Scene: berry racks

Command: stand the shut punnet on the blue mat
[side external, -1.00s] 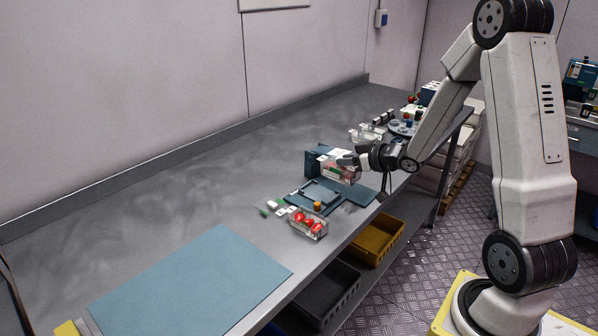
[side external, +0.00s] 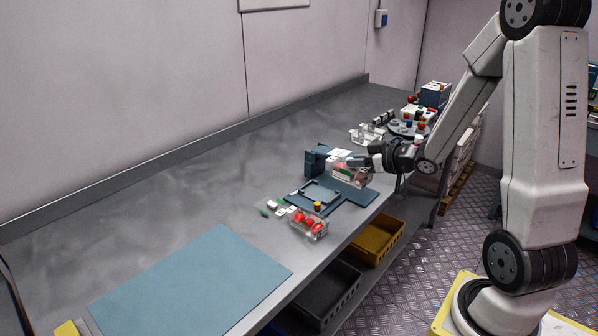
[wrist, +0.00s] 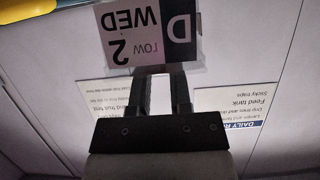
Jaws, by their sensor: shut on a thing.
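My gripper (side external: 357,160) is shut at the work bench. It holds a clear punnet with red berries (side external: 354,179), seen just below the fingers. A white card (side external: 339,155) shows at the fingertips; in the wrist view a label (wrist: 148,32) reading "D WED row 2" stands beyond the fingers (wrist: 160,90), upside down, with clear plastic at its edge. I cannot tell how far the punnet is above the bench. The large light-blue mat (side external: 190,280) lies flat and empty at the front left, well away from my gripper.
A second clear punnet of red berries (side external: 309,225) sits on the bench between. Near it are a blue-grey tray (side external: 319,196), an orange piece (side external: 317,206) and small labels (side external: 273,204). A dark blue box (side external: 316,161) stands left of my gripper. Bins (side external: 377,239) are below.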

